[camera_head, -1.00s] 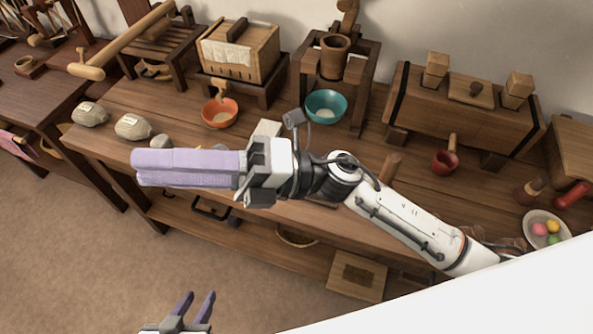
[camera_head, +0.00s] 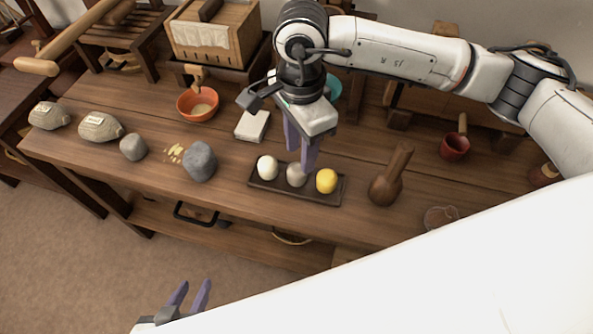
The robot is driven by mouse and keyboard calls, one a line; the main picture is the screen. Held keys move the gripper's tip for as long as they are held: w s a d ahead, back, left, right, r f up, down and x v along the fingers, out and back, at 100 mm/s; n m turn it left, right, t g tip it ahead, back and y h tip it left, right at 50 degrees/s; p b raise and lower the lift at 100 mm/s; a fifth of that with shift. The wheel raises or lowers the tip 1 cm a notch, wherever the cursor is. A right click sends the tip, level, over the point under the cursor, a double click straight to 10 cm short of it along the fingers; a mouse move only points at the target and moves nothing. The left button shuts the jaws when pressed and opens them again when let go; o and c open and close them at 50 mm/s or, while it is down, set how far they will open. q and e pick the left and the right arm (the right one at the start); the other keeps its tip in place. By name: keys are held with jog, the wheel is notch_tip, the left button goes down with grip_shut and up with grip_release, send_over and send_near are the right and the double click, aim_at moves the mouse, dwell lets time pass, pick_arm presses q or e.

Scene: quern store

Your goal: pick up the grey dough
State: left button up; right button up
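The grey dough (camera_head: 296,176) is a small ball in the middle of a dark narrow tray (camera_head: 262,186) on the bench. A white ball (camera_head: 267,167) lies to its left and a yellow ball (camera_head: 326,181) to its right. My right gripper (camera_head: 301,160) points down at the grey dough, its two purple fingers apart. One fingertip overlaps the dough's upper right edge in the picture; I cannot tell whether it touches. My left gripper (camera_head: 188,296) is open and empty, low over the floor at the bottom of the picture.
Grey stones (camera_head: 199,161) and labelled sacks (camera_head: 100,127) lie to the left. An orange bowl (camera_head: 198,104), a white block (camera_head: 253,125) and a red cup (camera_head: 454,146) are behind. The bench front (camera_head: 220,192) has free room.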

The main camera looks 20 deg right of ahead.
aim_at(297, 175)
jog(key=f, duration=0.6)
jog(key=shift+s+a+f, duration=0.15)
jog(key=shift+a+f, duration=0.15)
jog(key=shift+a, duration=0.05)
jog(key=c, duration=0.7)
jog(key=shift+r, duration=0.1)
